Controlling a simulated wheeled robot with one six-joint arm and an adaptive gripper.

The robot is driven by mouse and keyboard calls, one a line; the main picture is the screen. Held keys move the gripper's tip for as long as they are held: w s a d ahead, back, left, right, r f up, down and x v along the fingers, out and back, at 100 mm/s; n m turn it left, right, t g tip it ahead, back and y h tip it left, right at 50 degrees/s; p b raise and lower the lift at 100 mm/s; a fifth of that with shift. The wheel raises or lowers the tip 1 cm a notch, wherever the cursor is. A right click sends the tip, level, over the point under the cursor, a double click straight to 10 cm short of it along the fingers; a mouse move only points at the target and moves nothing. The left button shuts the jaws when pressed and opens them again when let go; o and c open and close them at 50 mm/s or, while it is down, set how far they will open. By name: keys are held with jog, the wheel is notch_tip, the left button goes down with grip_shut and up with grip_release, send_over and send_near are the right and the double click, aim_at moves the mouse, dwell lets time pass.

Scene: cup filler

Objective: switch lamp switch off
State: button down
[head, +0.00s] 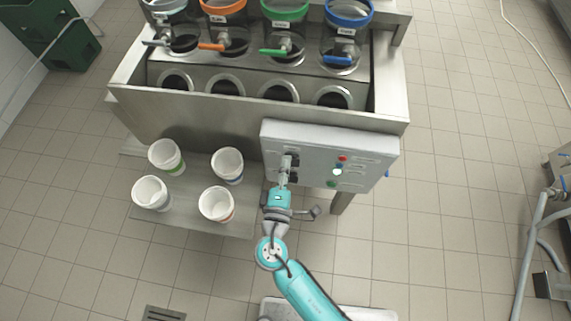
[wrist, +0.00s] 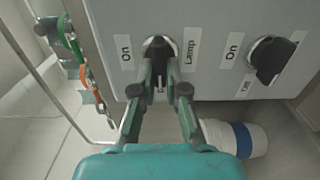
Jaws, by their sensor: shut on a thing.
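The lamp switch (wrist: 157,46) is a dark rotary knob in a silver ring on the grey control box (head: 335,140). In the wrist view it has an "On" label on its left and a "Lamp" label on its right. My gripper (wrist: 160,72) is shut on the knob, and its fingers hide part of it. The knob's pointing direction is hard to tell. In the head view my gripper (head: 287,163) reaches the left part of the box front.
A second dark knob (wrist: 270,60) with "On" and "Off" labels sits right beside it. Red (head: 342,158) and green (head: 331,184) round controls are on the box's right. Several white cups, one here (head: 216,204), stand on a low shelf left of my arm.

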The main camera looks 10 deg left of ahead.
jog(key=c, duration=1.2)
grip_release()
jog(key=s, duration=0.7)
jog(key=shift+s+a, duration=0.15)
jog(key=shift+s, duration=0.1)
jog(key=shift+f, duration=0.1)
